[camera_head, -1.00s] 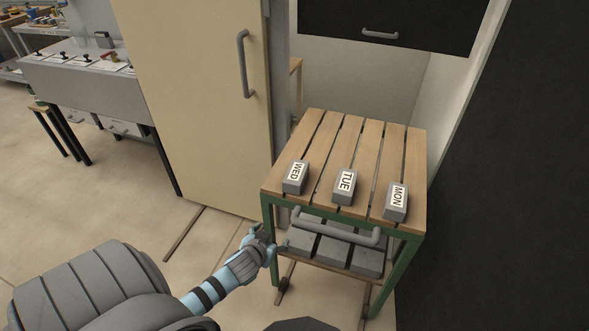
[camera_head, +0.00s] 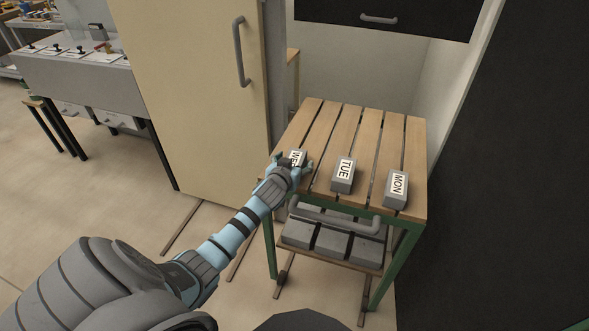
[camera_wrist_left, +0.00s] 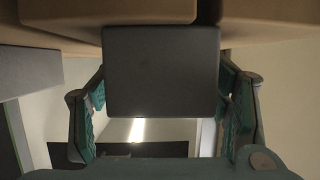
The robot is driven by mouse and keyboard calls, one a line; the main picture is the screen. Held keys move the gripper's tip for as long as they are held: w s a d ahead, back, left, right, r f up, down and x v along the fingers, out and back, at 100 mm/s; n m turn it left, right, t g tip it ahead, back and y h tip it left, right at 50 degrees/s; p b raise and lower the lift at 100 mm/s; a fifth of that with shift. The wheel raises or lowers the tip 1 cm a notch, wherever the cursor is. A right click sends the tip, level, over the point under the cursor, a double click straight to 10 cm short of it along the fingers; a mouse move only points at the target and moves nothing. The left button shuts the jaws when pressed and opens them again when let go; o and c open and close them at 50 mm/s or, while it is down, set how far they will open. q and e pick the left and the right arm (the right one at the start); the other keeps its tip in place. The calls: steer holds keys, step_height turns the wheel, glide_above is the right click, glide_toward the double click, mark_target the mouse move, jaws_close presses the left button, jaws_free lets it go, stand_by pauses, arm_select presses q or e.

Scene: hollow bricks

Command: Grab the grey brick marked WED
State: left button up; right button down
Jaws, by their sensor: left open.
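The grey brick marked WED (camera_head: 298,157) lies on the slatted wooden cart top at its left front, partly hidden by my left gripper (camera_head: 294,166). In the left wrist view the brick's grey face (camera_wrist_left: 162,72) fills the middle, between the two teal fingers of the open left gripper (camera_wrist_left: 162,115). The fingers stand on either side of the brick, with a gap visible lower down; I cannot tell whether they touch it. My right gripper is not in view.
Grey bricks marked TUE (camera_head: 342,174) and MON (camera_head: 396,188) stand to the right on the cart top (camera_head: 375,150). A grey handle (camera_head: 335,216) runs along the cart's front. Several grey bricks (camera_head: 334,244) lie on the lower shelf. A beige cabinet door (camera_head: 195,90) stands left.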

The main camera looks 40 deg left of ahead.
arm_select(q)
steer(key=shift+w+a+f, duration=0.1)
steer(key=shift+w+f, duration=0.05)
steer(key=shift+w, duration=0.1)
steer(key=shift+s, duration=0.15)
steer(key=c, duration=0.8)
jaws_close()
steer(key=shift+r, duration=0.2)
